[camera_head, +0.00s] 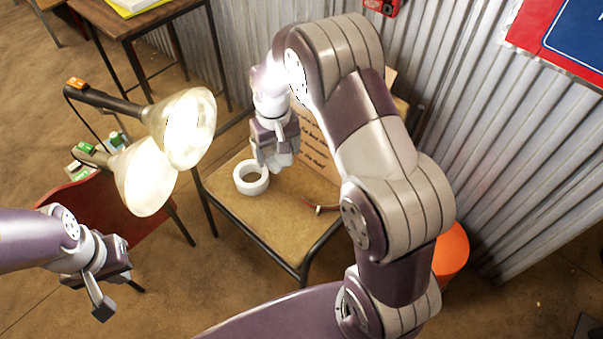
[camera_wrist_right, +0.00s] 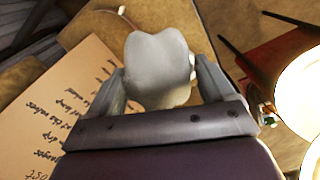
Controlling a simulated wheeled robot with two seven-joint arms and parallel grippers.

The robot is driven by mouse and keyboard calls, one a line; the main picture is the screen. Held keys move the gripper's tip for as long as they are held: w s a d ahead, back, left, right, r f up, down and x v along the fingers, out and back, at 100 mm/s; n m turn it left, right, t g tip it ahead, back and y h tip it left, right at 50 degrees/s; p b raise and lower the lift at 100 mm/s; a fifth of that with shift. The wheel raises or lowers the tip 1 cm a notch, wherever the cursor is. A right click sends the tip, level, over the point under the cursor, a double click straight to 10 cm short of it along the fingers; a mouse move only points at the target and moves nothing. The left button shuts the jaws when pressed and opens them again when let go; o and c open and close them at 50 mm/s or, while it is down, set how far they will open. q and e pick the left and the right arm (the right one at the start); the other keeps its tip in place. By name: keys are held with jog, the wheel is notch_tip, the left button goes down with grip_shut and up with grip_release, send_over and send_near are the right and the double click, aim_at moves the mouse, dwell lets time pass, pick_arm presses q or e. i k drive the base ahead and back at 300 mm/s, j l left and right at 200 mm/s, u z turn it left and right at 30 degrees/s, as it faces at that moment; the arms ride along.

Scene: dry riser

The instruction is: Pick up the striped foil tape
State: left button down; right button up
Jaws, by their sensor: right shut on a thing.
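My right gripper (camera_head: 275,158) is over the small table, just above and to the right of a white tape roll (camera_head: 251,177). The roll lies flat on the table top; I see no stripes on it. In the right wrist view the gripper is shut on a pale grey, rounded thing (camera_wrist_right: 160,68) with a notched top edge. I cannot make out stripes on it or tell for sure that it is the striped foil tape. My left gripper (camera_head: 98,295) hangs at the lower left, away from the table; its jaw opening is unclear.
A lettered cardboard sign (camera_head: 315,145) stands at the table's back. A small red-handled thing (camera_head: 320,208) lies near the table's (camera_head: 270,215) right edge. Two bright lamps (camera_head: 185,128) and a red chair (camera_head: 100,210) are to the left. A corrugated wall (camera_head: 465,130) closes the right.

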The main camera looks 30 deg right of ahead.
aim_at(317, 207)
jog(key=l+u, duration=0.2)
jog(key=l, duration=0.25)
jog(key=k+l+u, duration=0.1)
jog(key=l+u, duration=0.15)
jog(key=l, duration=0.15)
jog(key=k+l+u, duration=0.2)
jog(key=l, duration=0.2)
jog(key=i+u, duration=0.1)
jog(key=u, duration=0.6)
